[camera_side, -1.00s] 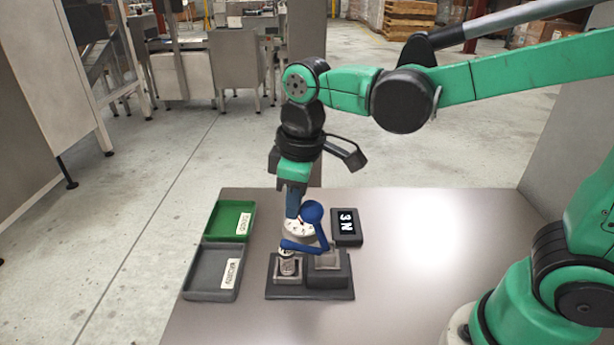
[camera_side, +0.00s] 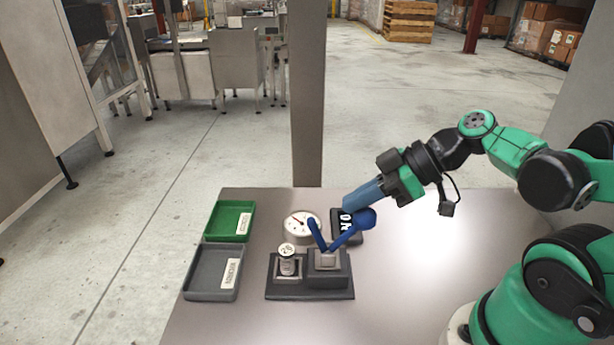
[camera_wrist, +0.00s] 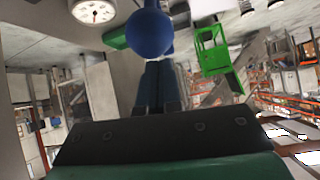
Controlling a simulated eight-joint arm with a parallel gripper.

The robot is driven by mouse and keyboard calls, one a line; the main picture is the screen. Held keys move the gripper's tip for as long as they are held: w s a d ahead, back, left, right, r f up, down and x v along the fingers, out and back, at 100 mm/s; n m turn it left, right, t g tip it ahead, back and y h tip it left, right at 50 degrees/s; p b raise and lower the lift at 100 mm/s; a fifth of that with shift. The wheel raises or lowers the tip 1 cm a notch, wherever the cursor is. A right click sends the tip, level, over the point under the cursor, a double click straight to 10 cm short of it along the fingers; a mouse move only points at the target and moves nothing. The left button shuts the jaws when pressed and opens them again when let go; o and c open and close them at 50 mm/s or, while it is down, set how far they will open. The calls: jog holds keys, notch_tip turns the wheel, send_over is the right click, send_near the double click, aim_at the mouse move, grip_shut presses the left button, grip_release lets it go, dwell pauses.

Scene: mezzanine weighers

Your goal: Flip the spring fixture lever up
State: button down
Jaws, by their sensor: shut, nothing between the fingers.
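The spring fixture (camera_side: 330,282) is a dark base with a raised block. Its blue lever (camera_side: 345,238) leans up to the right, with the round knob (camera_side: 366,219) at its end. The lever's other arm (camera_side: 317,236) points up and is clear of the silver can (camera_side: 287,262) standing in the left seat. My gripper (camera_side: 348,206) is shut and empty, tilted down to the left just behind the knob; I cannot tell if they touch. In the wrist view the knob (camera_wrist: 149,33) is just beyond my shut blue fingers (camera_wrist: 157,85).
A round dial gauge (camera_side: 301,222) stands behind the fixture. A display (camera_side: 347,224), partly hidden by knob and gripper, seems to read 0 N. A green tray (camera_side: 208,235) and a grey tray (camera_side: 190,293) lie at left. The table's right side is clear.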

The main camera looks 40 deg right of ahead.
jog(key=shift+s+d+f, duration=0.15)
jog(key=shift+s+d, duration=0.1)
dwell(0.5)
jog(key=s+d+r, duration=0.3)
jog(key=r, duration=0.5)
jog(key=shift+s+d, duration=0.25)
jog(key=shift+d, duration=0.05)
dwell(0.4)
jog(key=w+a+f+m+h, duration=0.2)
jog(key=w+f+m+h, duration=0.4)
jog(key=f+m, duration=0.1)
jog(key=shift+w+a+f+h, duration=0.25)
jog(key=shift+a+f+h, duration=0.05)
